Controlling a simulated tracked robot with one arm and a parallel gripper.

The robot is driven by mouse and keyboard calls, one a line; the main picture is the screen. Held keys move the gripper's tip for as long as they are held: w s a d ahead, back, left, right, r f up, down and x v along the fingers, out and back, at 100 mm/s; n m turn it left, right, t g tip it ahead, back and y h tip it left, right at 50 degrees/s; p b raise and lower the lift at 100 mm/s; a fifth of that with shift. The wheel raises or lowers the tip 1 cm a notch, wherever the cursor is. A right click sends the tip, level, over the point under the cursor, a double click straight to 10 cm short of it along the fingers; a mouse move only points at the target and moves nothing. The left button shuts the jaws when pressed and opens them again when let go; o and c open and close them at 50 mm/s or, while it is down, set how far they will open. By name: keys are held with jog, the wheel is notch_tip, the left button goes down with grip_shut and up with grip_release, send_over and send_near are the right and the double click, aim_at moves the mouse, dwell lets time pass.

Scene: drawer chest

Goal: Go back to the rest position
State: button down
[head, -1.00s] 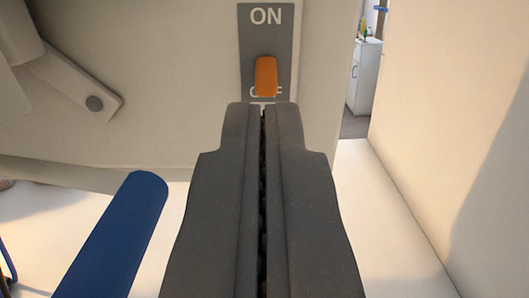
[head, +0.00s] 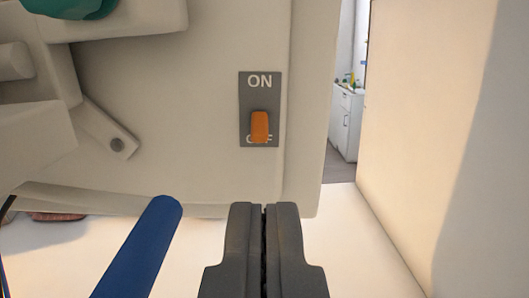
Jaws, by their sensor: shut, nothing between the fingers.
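My gripper (head: 265,208) is at the bottom middle of the head view, its two dark fingers shut together with nothing between them. It is below and apart from the switch. The switch plate (head: 245,108) is grey and marked ON at the top, on the pale panel of a machine. Its orange lever (head: 260,127) sits at the lower end, covering part of the OFF label.
A blue bar (head: 140,250) stands left of my gripper. The pale machine (head: 200,60) fills the upper left, with a green part (head: 75,8) on top. A beige wall (head: 430,120) is at right. A white cabinet (head: 347,120) shows through the gap behind.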

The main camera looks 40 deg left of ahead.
jog(key=w+d+r+m+t+h+b, duration=0.1)
jog(key=d+r+m+t+h+b, duration=0.15)
jog(key=r+h, duration=0.55)
jog(key=w+d+r+m+t+h+b, duration=0.1)
jog(key=w+r+m+t+h+b, duration=0.3)
jog(key=r, duration=0.9)
jog(key=s+a+r+g+b, duration=0.1)
jog(key=s+a, duration=0.3)
jog(key=s, duration=0.5)
jog(key=s+a+r+g+b, duration=0.1)
jog(key=s+a+g, duration=0.3)
jog(key=s, duration=0.5)
jog(key=shift+s+r+m+g, duration=0.25)
jog(key=shift+r+m+g, duration=0.1)
jog(key=shift+m, duration=0.1)
jog(key=shift+d, duration=0.1)
